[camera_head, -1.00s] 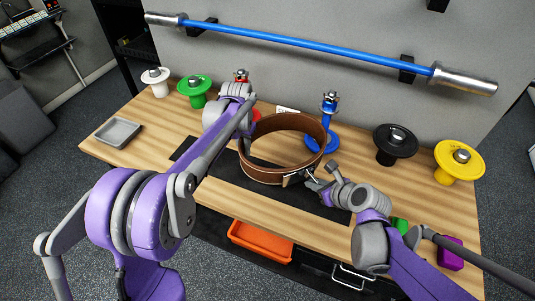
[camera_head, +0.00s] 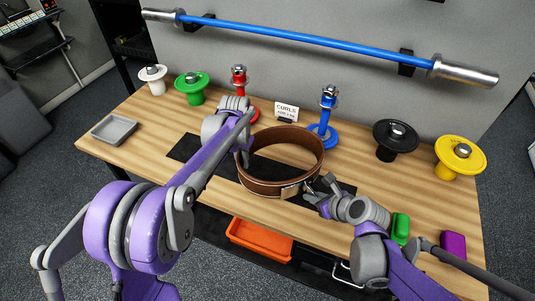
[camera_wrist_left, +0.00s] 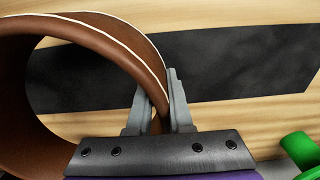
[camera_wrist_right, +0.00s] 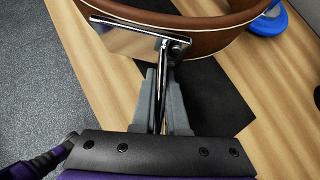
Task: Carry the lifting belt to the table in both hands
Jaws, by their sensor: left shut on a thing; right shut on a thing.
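The brown lifting belt (camera_head: 262,187) is closed into a loop, standing on edge over the wooden table (camera_head: 150,145) and its black mat (camera_head: 184,148). I cannot tell if its lower edge touches. My left gripper (camera_head: 243,161) is shut on the belt's left side; the left wrist view shows the fingers (camera_wrist_left: 155,100) either side of the band (camera_wrist_left: 130,58). My right gripper (camera_head: 307,190) is shut at the belt's front right, by the metal buckle (camera_head: 292,191). In the right wrist view its fingers (camera_wrist_right: 163,95) pinch a thin metal part beside the buckle (camera_wrist_right: 125,38).
A "CURLS" sign (camera_head: 286,111) stands behind the belt. A grey tray (camera_head: 114,129) sits left; green (camera_head: 401,228) and purple (camera_head: 453,246) blocks sit right.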

